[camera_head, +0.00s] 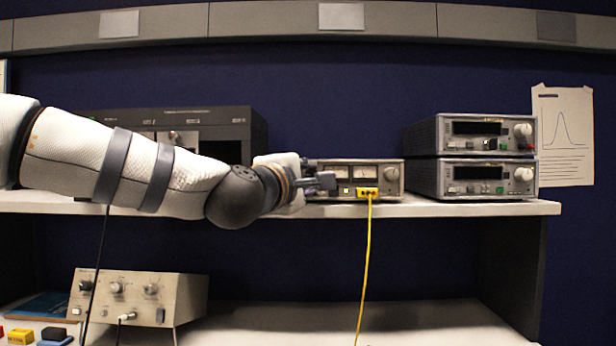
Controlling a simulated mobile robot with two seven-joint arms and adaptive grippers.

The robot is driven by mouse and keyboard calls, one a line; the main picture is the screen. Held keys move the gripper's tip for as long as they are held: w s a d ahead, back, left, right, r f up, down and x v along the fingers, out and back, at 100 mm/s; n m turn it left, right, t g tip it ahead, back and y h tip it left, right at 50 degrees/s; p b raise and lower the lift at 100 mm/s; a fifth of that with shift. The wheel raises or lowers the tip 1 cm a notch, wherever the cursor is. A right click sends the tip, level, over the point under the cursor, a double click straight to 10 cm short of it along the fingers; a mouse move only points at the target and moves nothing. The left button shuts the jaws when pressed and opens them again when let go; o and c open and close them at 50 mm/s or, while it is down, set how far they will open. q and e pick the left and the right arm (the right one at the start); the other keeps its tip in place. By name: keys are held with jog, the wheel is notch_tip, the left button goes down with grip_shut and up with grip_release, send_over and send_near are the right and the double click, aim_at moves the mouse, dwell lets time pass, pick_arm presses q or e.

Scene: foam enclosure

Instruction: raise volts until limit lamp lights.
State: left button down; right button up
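A small beige power supply (378,165) stands on the shelf in the middle. Its front has two meters (364,173), small buttons and a pale knob (391,173) at the right. A yellow plug (367,192) is in its lower front. My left gripper (325,182) is in front of the left end of this panel and hides the controls there. Its fingers are too small and dark to tell whether they are open, or whether they touch a knob. I cannot make out a lit limit lamp. My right gripper is out of view.
Two stacked grey instruments (472,179) stand at the right of the shelf (470,209). A large dark instrument (235,122) is behind my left arm. A yellow cable (366,270) hangs in front of the shelf. A beige box with knobs (140,292) stands below.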

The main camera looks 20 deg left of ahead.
pick_arm(q)
jog(key=c, duration=1.4)
grip_release()
jog(key=shift+c, duration=0.2)
jog(key=s+a, duration=0.1)
jog(key=s, duration=1.1)
jog(key=shift+f, duration=0.4)
